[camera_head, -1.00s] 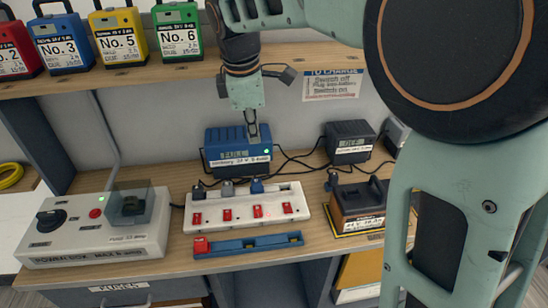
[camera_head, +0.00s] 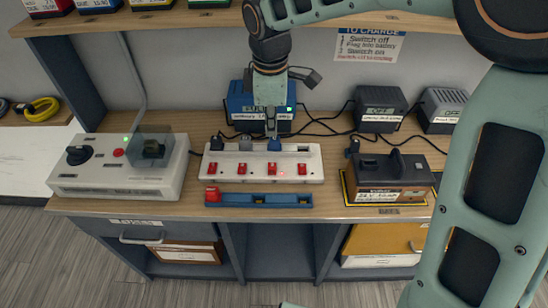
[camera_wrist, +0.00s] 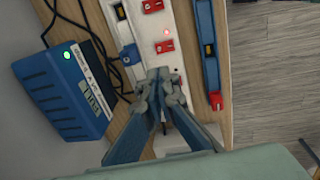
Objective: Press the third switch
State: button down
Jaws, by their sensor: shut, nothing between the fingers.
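A white power strip (camera_head: 228,173) lies on the bench with a row of red switches. The third switch from the left (camera_head: 272,168) has a small lit red light beside it. It also shows in the wrist view (camera_wrist: 163,45), just ahead of the fingertips. A blue plug (camera_head: 274,145) sits in the socket behind it. My gripper (camera_head: 271,132) is shut and empty, pointing down over the strip's rear side near that plug. In the wrist view its fingers (camera_wrist: 162,78) hide part of the strip. I cannot tell whether they touch it.
A blue charger (camera_head: 240,105) with a lit green light stands behind the strip. A blue holder (camera_head: 258,200) with a red block lies in front. A power box (camera_head: 120,178) stands left, a brown battery unit (camera_head: 385,175) right. Dark cables run behind. A shelf (camera_head: 165,22) hangs above.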

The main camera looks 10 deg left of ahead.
jog(key=b, duration=0.1)
send_near(272, 165)
jog(key=f, duration=0.5)
jog(key=shift+w+a, duration=0.1)
jog(key=shift+w, duration=0.15)
jog(key=shift+w+f, duration=0.15)
jog(key=shift+f, duration=0.75)
jog(key=shift+w+f+b, duration=0.1)
jog(key=shift+f+b, duration=0.25)
